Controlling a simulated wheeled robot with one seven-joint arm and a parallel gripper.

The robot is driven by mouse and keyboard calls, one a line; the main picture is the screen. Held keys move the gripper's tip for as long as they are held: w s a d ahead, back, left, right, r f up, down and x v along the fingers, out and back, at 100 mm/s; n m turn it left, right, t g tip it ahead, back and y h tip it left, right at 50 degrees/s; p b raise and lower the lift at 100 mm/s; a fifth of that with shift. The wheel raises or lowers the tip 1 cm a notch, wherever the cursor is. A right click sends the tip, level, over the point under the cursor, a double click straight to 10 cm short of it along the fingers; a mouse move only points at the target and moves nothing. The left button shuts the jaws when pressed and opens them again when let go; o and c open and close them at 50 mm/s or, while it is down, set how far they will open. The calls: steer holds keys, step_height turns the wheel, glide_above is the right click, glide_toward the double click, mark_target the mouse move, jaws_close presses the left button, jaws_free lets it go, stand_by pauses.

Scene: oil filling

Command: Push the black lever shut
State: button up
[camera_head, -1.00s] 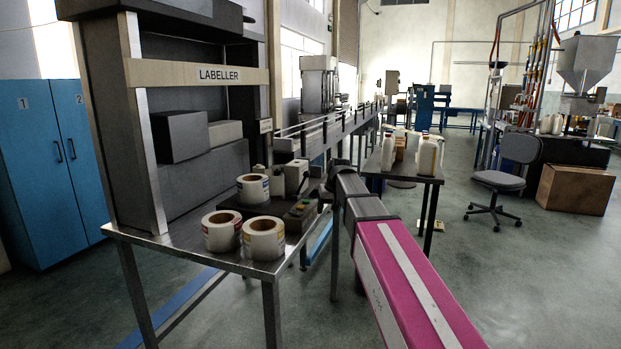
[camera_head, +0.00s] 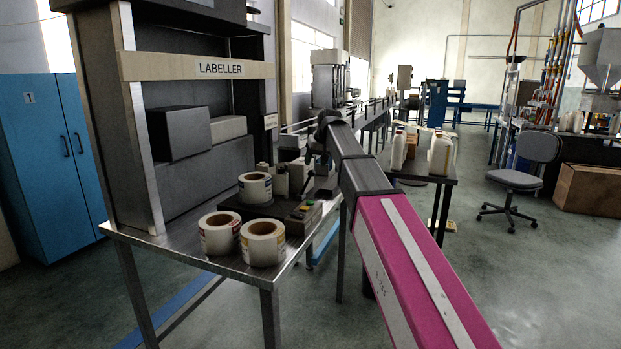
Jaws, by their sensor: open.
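My arm reaches from the lower right to the labeller bench. My gripper (camera_head: 313,155) shows only as a small dark shape at the arm's end, by the bench's right rear. It is open, but its fingers are hard to make out. It appears to hold nothing. A small grey unit (camera_head: 281,180) stands on the dark plate behind the label rolls, just left of my gripper. A thin dark bar (camera_head: 306,183) beside this unit may be the black lever. It is too small and dark to tell its position, or whether my gripper touches it.
Label rolls (camera_head: 262,243) stand on the front of the metal bench (camera_head: 180,252). A control box with buttons (camera_head: 303,212) sits at its right edge. The tall labeller frame (camera_head: 135,130) rises at left. A side table with white bottles (camera_head: 440,155) stands right of my arm.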

mark_target(312, 172)
steer(key=x, duration=0.8)
steer(key=shift+w+f, duration=0.1)
